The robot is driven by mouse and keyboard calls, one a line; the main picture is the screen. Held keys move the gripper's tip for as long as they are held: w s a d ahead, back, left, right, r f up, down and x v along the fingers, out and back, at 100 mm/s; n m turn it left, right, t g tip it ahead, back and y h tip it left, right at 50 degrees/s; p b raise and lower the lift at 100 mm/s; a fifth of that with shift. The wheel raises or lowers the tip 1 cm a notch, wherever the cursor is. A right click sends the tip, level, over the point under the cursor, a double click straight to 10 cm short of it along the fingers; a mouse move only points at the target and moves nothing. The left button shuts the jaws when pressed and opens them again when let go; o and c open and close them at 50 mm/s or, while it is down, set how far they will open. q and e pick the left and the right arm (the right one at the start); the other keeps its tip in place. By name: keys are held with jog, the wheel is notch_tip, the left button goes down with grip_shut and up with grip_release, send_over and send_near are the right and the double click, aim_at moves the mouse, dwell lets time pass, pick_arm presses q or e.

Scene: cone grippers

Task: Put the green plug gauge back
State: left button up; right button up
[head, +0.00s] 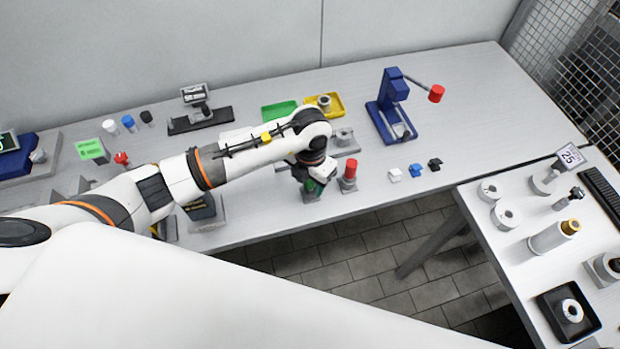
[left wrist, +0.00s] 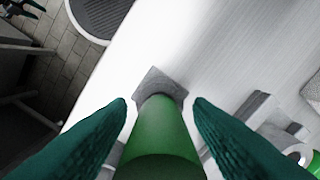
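The green plug gauge stands upright on a grey square base (left wrist: 160,84) in the left wrist view. Its green body (left wrist: 160,135) lies between the two teal fingers of my left gripper (left wrist: 160,108). Narrow gaps show on both sides, so the gripper looks open around it. In the head view my left gripper (head: 313,184) reaches down at the table's front edge, and only a bit of green shows there. A dark teal piece at the top left corner of the left wrist view may be my right gripper; its state is unclear.
A red-topped gauge (head: 349,170) stands close to the right of my left gripper. White, blue and black small blocks (head: 416,170) lie further right. A blue press (head: 393,105), a green tray (head: 279,110) and a yellow tray (head: 325,104) stand behind. The front edge drops to tiled floor.

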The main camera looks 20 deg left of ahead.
pick_arm(q)
jog(key=shift+r, duration=0.2)
notch_tip(320, 180, up, 11)
jog(key=b, duration=0.3)
jog(key=shift+r, duration=0.5)
